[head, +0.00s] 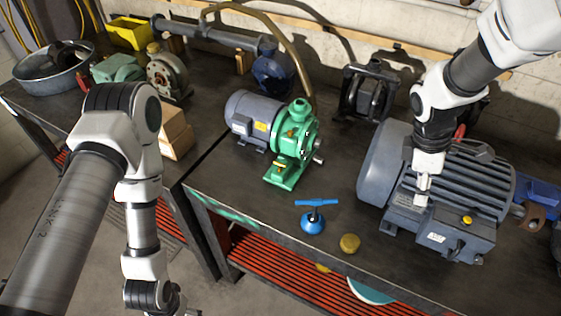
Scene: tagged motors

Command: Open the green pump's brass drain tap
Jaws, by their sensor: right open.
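The green pump (301,130) stands on the dark workbench, coupled to a grey-blue motor (252,116). A small yellow-brass spot (280,166) shows low on its green foot; I cannot tell whether it is the drain tap or a label, nor how any tap handle is turned. My right gripper (422,194) is open and points down over the large grey motor (390,180), well to the right of the pump. I cannot tell whether it touches that motor. My left arm hangs at the lower left, away from the pump; its gripper is barely visible at the bottom edge.
A blue T-handled fitting (312,221) and a brass-coloured knob (349,243) are near the front edge. A dark framed device (368,93) stands behind. A metal basin (53,70) and a yellow bin (130,33) are at the back left. Bench in front of the pump is mostly clear.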

